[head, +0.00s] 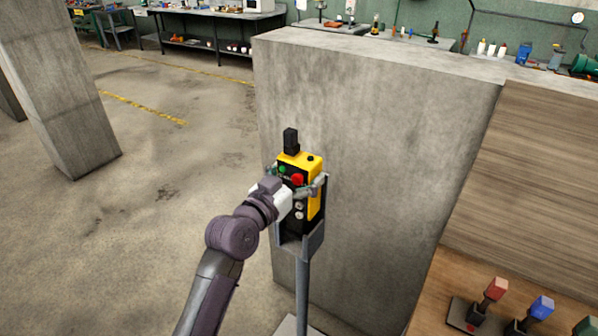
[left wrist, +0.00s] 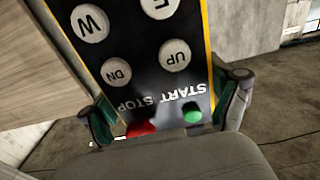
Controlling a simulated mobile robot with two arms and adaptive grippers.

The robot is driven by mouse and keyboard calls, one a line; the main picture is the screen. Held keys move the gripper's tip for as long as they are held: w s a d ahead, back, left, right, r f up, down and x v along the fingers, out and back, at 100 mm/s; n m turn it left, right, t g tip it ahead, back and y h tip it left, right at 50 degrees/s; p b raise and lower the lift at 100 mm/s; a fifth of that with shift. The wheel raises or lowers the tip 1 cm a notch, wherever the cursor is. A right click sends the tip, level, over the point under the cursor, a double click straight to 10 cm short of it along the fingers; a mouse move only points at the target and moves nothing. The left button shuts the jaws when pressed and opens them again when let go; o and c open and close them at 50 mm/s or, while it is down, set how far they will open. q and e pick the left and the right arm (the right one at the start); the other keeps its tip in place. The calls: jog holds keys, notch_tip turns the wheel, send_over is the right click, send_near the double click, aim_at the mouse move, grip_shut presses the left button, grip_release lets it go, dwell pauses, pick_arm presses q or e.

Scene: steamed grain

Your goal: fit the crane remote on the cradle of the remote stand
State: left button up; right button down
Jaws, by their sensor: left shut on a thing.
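The crane remote (head: 314,200) is a yellow and black box with a black knob on top, a red and a green button and paler buttons below. It stands roughly upright over the cradle (head: 313,240), a grey holder on the remote stand's pole (head: 302,285). My left gripper (head: 298,188) is shut across the upper body of the remote. In the left wrist view the remote's face (left wrist: 140,65) appears upside down between the fingers (left wrist: 170,105). The remote's lower end meets the cradle; whether it is fully seated is unclear. My right gripper is not in view.
A concrete block (head: 380,130) stands close behind the stand. Red, blue and green levers (head: 541,308) sit on a wooden surface at lower right. A concrete pillar (head: 60,90) is at left. Workbenches (head: 210,15) line the back. The floor at left is clear.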

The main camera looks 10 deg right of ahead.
pick_arm(q)
jog(key=shift+f+b, duration=1.55)
jog(key=shift+f, duration=0.4)
jog(key=o, duration=1.5)
jog(key=shift+o, duration=0.3)
jog(key=shift+f, duration=0.1)
